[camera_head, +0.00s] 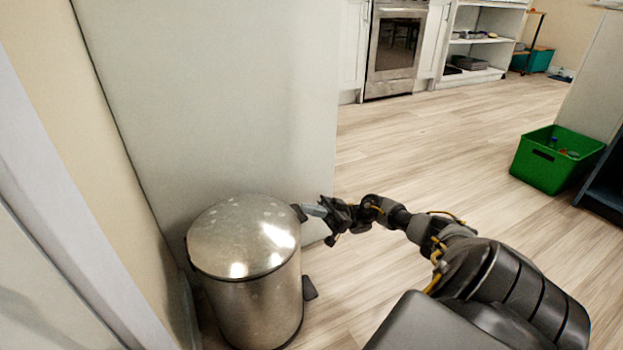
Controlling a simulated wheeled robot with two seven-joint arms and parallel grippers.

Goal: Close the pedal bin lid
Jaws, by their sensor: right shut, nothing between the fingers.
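The pedal bin (262,311) is a shiny steel cylinder standing upright on the floor at the lower left, close to the corner of the walls. Its round metal lid (240,232) lies flat over the top of the body and looks closed. A dark pedal (309,289) sticks out low on its right side. My right gripper (301,212) is shut and empty, with its fingertips beside the right edge of the lid. I cannot tell whether they touch it. My left gripper is not in view.
A pale grey panel (215,100) stands directly behind the bin, and a wall with a white frame runs along the left. A green crate (545,168) sits on the floor at the right. An oven (395,48) and shelves are far back. The wooden floor between is clear.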

